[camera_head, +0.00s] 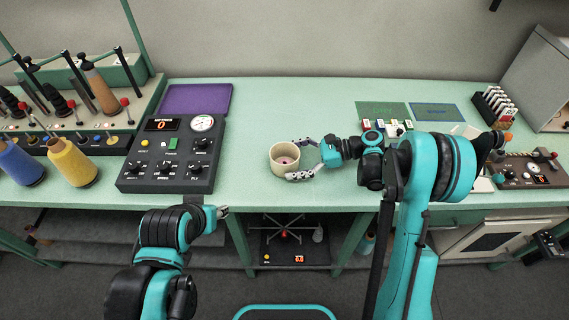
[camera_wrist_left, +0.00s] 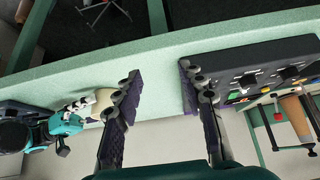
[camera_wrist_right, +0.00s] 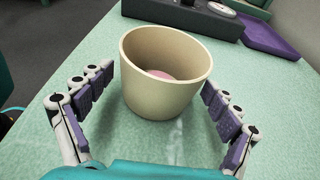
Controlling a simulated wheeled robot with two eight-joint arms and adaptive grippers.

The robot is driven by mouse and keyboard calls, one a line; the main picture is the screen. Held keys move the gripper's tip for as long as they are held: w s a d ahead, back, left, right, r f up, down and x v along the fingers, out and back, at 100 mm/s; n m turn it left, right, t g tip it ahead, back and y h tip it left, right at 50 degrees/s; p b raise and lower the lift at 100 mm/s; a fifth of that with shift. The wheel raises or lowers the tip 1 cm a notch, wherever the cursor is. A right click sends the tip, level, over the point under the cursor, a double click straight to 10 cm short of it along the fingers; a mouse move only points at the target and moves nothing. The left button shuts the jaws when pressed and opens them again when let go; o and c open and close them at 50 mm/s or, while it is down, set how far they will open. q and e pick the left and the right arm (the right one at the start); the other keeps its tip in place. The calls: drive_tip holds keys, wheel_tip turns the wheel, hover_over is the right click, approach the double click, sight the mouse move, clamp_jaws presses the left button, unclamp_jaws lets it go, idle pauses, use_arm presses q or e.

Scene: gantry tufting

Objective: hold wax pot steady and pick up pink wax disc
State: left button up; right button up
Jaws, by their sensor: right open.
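The cream wax pot (camera_head: 275,166) stands upright on the green bench near its front edge. The pink wax disc (camera_wrist_right: 160,75) lies inside the pot, partly hidden by the near wall. My right gripper (camera_wrist_right: 155,88) is open, with one finger on either side of the pot; I cannot tell whether they touch it. My left gripper (camera_head: 222,211) is low at the front edge of the bench, left of the pot. In the left wrist view its fingers (camera_wrist_left: 160,85) are apart with nothing between them. The pot's edge (camera_wrist_left: 103,100) shows behind one finger there.
Thread cones (camera_head: 72,162) and a spool rack fill the left end. Green and blue mats (camera_head: 437,112) lie at right. The bench behind the pot is clear.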

use_arm(q)
drive_tip(key=shift+f, duration=0.1)
use_arm(e)
drive_tip(key=shift+a, duration=0.25)
drive_tip(key=c, duration=0.7)
use_arm(q)
drive_tip(key=shift+c, duration=0.3)
use_arm(e)
drive_tip(key=shift+c, duration=0.3)
